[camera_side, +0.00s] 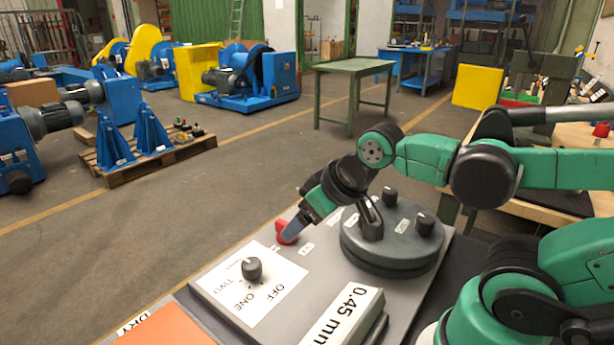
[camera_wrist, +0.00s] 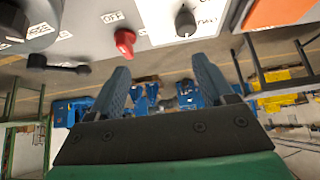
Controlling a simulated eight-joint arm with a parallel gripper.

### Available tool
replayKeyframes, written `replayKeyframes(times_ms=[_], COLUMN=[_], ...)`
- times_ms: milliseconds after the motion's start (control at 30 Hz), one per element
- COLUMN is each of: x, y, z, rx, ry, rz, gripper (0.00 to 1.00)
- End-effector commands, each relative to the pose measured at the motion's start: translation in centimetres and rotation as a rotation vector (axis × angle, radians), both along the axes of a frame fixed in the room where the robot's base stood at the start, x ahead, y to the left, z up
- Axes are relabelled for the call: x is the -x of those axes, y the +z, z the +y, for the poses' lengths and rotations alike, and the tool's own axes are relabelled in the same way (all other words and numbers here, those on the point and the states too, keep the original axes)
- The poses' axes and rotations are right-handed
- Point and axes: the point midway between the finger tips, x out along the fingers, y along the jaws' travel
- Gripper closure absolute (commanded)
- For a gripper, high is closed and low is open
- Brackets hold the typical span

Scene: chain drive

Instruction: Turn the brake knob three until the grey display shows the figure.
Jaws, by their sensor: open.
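The grey display (camera_side: 345,318) stands at the front of the grey panel in the side view and reads "0.45 mm". A round grey drum (camera_side: 385,255) on the panel carries several black knobs, including one at the back (camera_side: 390,197) and one at the right (camera_side: 424,225). My gripper (camera_side: 296,227) is by a red knob (camera_side: 284,236) left of the drum. In the wrist view my gripper (camera_wrist: 160,68) is open and empty, with the red knob (camera_wrist: 125,41) beyond the fingers.
An orange patch (camera_side: 165,328) is at the panel's front left. A green table (camera_side: 355,68) and blue machines (camera_side: 262,80) stand far behind, across open floor.

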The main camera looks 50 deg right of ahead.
Motion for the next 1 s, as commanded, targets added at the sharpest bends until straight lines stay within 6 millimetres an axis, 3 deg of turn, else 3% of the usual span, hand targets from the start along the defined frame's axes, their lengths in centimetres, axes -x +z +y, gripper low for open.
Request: replayKeyframes(times_ms=[133,300,500,667,1000], x=[0.0,1.1,2.9,3.2,3.2], y=[0.1,0.1,0.0,-0.7,-4.5], z=[-3.2,-9.0,-13.0,-13.6,-13.5], rx=[-0.070,-0.215,-0.327,-0.346,-0.345], ry=[-0.225,-0.672,-1.024,-1.085,-1.080], rz=[0.123,0.348,0.514,0.545,0.542], gripper=[0.25,0.25,0.25,0.25,0.25])
